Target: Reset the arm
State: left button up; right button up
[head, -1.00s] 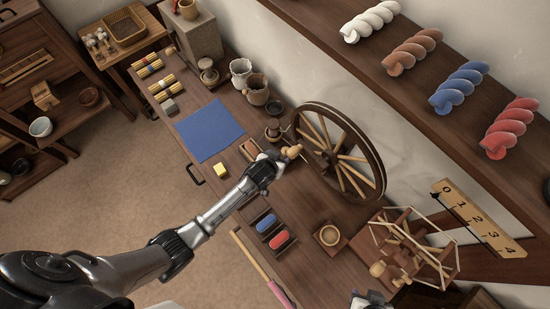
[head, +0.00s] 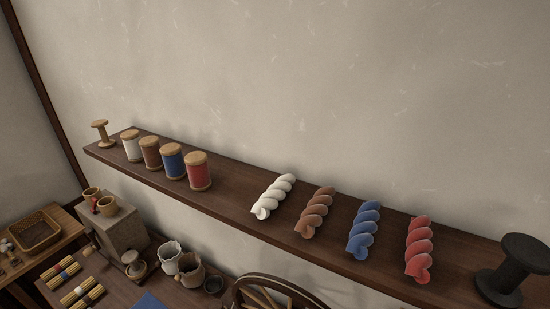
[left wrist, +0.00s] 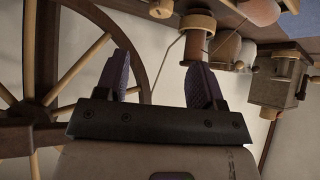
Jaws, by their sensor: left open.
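My left gripper (left wrist: 158,80) shows in the left wrist view with its two dark fingers apart and nothing between them. The spinning wheel (left wrist: 62,95) is to the left of the fingers, and a wooden bobbin-like part (left wrist: 197,30) is just beyond the right finger. I cannot tell how far the fingers are from either. Neither of my arms shows in the head view now. My right gripper is not in view.
A wall shelf (head: 235,207) holds several thread spools (head: 197,171), twisted skeins (head: 364,230) and a black spool (head: 505,268). Below are a stone block (head: 122,228), ribbed pots (head: 189,268), thread bundles (head: 75,288), a basket (head: 37,232) and the wheel's upper rim (head: 290,286).

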pick_arm(q)
jog(key=s+a+r+m+g, duration=0.1)
jog(key=s+r, duration=0.4)
jog(key=r, duration=0.3)
jog(key=s+a+r+m+g, duration=0.1)
jog(key=s+r+m+g, duration=0.1)
jog(key=s+r, duration=0.5)
jog(key=s+a+f+n+g, duration=0.1)
jog(key=s+a+f+g, duration=0.15)
jog(key=s, duration=1.35)
notch_tip(320, 180, up, 24)
jog(key=p, duration=2.3)
jog(key=shift+s+d+f+p, duration=0.15)
jog(key=shift+f+p, duration=0.1)
jog(key=shift+p, duration=0.1)
